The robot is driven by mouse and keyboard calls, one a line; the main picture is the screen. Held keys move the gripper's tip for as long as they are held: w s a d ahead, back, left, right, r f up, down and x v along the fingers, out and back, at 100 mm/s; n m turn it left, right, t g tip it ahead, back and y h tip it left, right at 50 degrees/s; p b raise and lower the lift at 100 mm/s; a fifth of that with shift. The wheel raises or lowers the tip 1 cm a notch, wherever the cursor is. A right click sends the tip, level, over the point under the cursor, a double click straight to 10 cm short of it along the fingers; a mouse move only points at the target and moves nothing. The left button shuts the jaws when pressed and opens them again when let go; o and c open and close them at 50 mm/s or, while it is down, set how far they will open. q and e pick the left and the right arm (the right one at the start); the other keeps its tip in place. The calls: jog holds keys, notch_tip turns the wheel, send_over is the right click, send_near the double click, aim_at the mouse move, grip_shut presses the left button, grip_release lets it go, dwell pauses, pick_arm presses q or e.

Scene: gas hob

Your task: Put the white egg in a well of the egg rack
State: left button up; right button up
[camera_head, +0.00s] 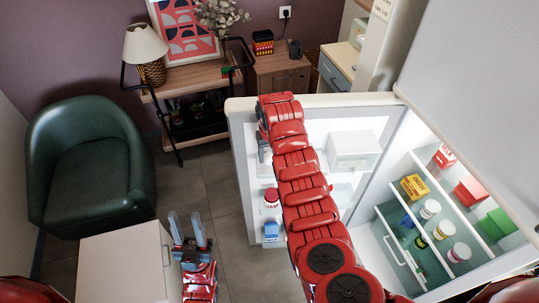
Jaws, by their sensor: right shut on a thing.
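My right arm reaches up across the open fridge door, and its wrist bends down at the door's left part. My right gripper (264,152) is small and partly hidden there, shut on a small pale thing. I cannot tell from this view whether that is the white egg. I cannot make out the egg rack or its wells. My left gripper (189,232) is open and empty, fingers up, beside a white cabinet (125,265) at the lower left.
The fridge door (240,112) stands open with a white box (352,150), a red-lidded jar (271,197) and a blue carton (271,231). Fridge shelves (445,185) hold several packages and jars. A green armchair (85,165) stands left; floor (215,180) is clear between.

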jog(key=o, duration=0.9)
jog(key=shift+c, duration=0.2)
jog(key=shift+r, duration=0.1)
jog(key=shift+r, duration=4.4)
